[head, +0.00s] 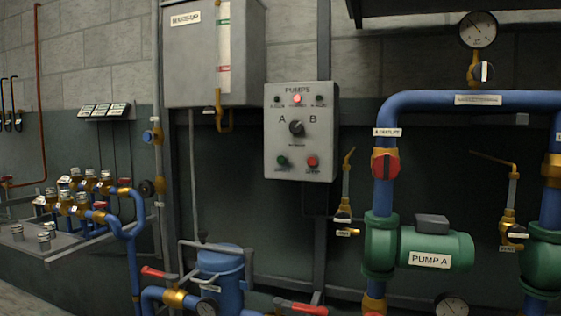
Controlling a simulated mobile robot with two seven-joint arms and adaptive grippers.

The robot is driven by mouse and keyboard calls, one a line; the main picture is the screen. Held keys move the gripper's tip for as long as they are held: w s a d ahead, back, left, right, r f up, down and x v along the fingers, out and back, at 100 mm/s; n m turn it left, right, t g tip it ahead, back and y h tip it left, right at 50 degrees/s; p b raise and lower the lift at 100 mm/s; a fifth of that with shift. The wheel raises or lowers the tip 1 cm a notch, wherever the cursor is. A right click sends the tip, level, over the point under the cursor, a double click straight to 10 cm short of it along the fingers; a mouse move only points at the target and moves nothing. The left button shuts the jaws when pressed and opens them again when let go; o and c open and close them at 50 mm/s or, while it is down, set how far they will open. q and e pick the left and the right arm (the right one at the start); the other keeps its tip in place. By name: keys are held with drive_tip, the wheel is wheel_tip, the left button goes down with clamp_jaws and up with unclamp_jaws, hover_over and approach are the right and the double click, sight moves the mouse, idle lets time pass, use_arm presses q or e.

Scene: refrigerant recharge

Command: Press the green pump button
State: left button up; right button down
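The green pump button (282,161) is at the lower left of the grey pump control box (301,132) on the wall, near the middle of the head view. A red button (312,162) sits to its right. A black selector knob (296,127) is above them, between the letters A and B. Of the small lamps along the top, the middle one (297,99) glows red. Neither of my grippers shows in the head view.
A green pump labelled PUMP A (430,248) and blue pipes (440,100) fill the right side. A blue vessel (220,275) and red-handled valves (300,307) stand below the box. A grey cabinet (190,60) hangs at upper left. Brass valves (90,185) are at left.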

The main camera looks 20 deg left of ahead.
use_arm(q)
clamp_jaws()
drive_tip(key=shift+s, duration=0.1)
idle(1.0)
